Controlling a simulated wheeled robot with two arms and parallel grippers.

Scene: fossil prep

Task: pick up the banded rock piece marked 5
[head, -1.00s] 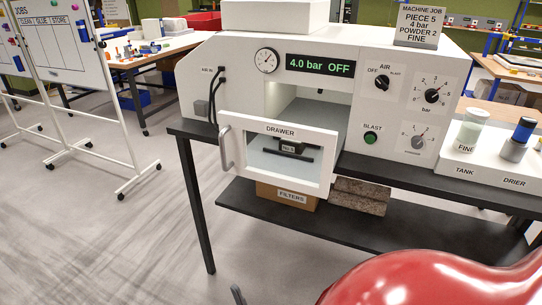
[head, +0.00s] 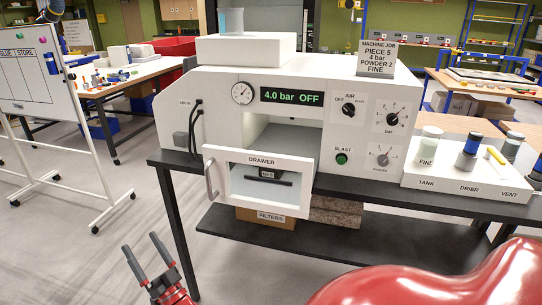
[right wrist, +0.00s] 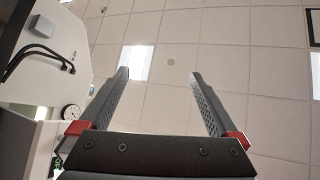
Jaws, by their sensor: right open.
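I see no rock piece that I can clearly make out as the banded one marked 5. A dark object (head: 266,174) with a small label, hard to read, shows through the window of the blasting machine's drawer (head: 258,209). My right gripper (head: 140,242) is low in front of the machine, left of the drawer and apart from it. It is open and empty, and its fingers point up. In the right wrist view the two spread fingers (right wrist: 158,73) stand against the ceiling. My left gripper is not in view.
The machine stands on a dark table (head: 420,200). A job sign (head: 377,58) on top reads piece 5. A filters box (head: 265,218) and rough brown slabs (head: 336,210) lie on the lower shelf. A whiteboard (head: 30,85) stands left. Floor between is clear.

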